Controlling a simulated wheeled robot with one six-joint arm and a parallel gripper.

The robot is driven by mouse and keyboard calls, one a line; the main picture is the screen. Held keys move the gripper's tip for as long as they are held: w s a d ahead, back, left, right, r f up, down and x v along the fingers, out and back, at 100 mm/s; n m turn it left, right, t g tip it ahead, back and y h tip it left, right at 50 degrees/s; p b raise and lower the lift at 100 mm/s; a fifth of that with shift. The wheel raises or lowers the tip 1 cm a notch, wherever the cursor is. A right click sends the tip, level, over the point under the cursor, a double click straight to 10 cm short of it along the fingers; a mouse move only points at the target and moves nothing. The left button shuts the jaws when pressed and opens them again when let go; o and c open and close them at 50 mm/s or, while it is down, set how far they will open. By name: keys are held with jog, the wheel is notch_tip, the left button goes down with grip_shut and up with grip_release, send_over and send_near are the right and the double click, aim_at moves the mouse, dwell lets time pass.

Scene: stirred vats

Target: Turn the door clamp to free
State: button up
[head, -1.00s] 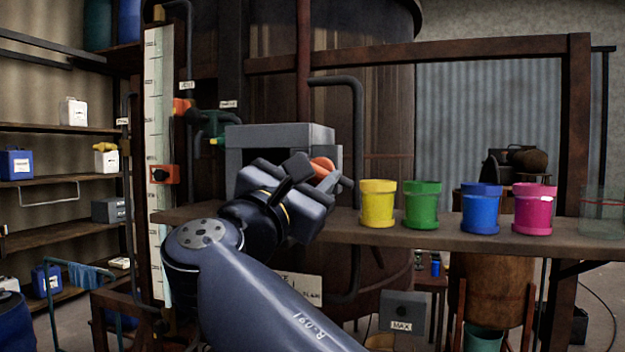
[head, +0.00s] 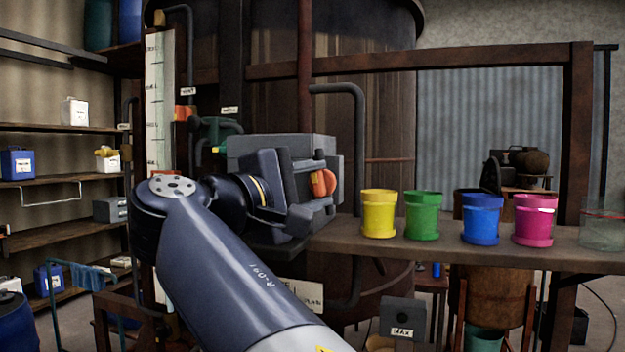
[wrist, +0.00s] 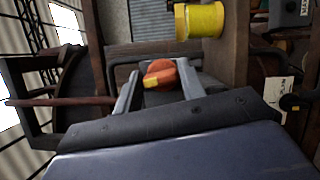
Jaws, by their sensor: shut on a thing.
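My gripper and wrist hide much of the box's front.
Yellow (head: 379,214), green (head: 422,215), blue (head: 482,218) and magenta (head: 534,220) pots stand on the shelf (head: 450,247) to the right. Valves and a white level gauge (head: 159,100) are at the left.

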jog(key=shift+m+g+p, duration=0.3)
jog(key=shift+m+g, duration=0.1)
jog(key=shift+m, duration=0.6)
jog(key=shift+y, duration=0.3)
jog(key=o, duration=1)
jog(key=shift+s, duration=0.1)
jog(key=b+v, duration=0.1)
jog(key=v, duration=0.9)
jog(key=shift+s+a, duration=0.25)
jog(key=shift+a, duration=0.1)
jog(key=p+x, duration=0.1)
jog(key=x, duration=1)
